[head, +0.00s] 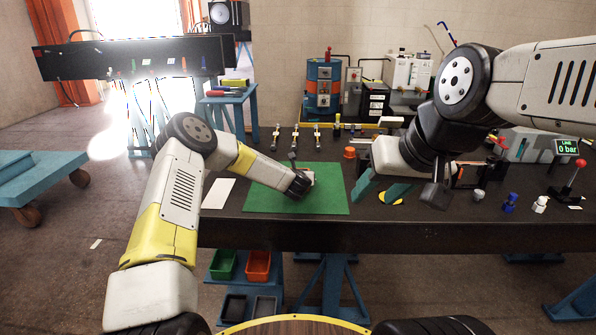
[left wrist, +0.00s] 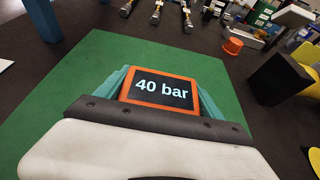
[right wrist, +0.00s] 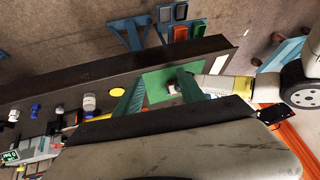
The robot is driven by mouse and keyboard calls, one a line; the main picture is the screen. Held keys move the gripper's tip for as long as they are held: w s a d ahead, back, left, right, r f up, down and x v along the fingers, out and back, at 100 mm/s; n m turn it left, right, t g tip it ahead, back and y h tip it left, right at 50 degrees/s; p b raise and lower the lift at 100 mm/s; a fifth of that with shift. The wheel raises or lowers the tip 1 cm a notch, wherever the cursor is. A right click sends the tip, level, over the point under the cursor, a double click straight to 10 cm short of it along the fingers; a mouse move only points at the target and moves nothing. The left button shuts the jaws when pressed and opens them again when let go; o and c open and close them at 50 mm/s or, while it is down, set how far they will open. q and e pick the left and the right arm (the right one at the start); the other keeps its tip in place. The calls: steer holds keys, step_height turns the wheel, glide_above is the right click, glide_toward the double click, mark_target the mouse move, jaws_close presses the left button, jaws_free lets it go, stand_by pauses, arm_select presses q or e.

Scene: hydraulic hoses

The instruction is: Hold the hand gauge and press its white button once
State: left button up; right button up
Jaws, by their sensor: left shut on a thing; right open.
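The hand gauge (left wrist: 161,90) has an orange frame and a dark screen reading "40 bar". My left gripper (left wrist: 162,92) is shut on it, one teal finger on each side, above the green mat (left wrist: 70,95). In the head view my left gripper (head: 304,182) is over the mat (head: 265,200), largely hiding the gauge. I cannot make out the white button in any view. My right gripper (head: 380,190) is open and empty, to the right of the mat and apart from the gauge. Its two teal fingers are spread in the right wrist view (right wrist: 160,95).
An orange cap (head: 349,153) stands by the mat's back right corner. A yellow disc (right wrist: 117,92) lies on the dark bench (head: 300,236). Blue (head: 510,203) and white (head: 541,204) fittings stand at the right. A display (head: 567,146) reads "LINE 0 bar". Several hose fittings lie behind the mat.

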jaws_close()
stand_by(1.9)
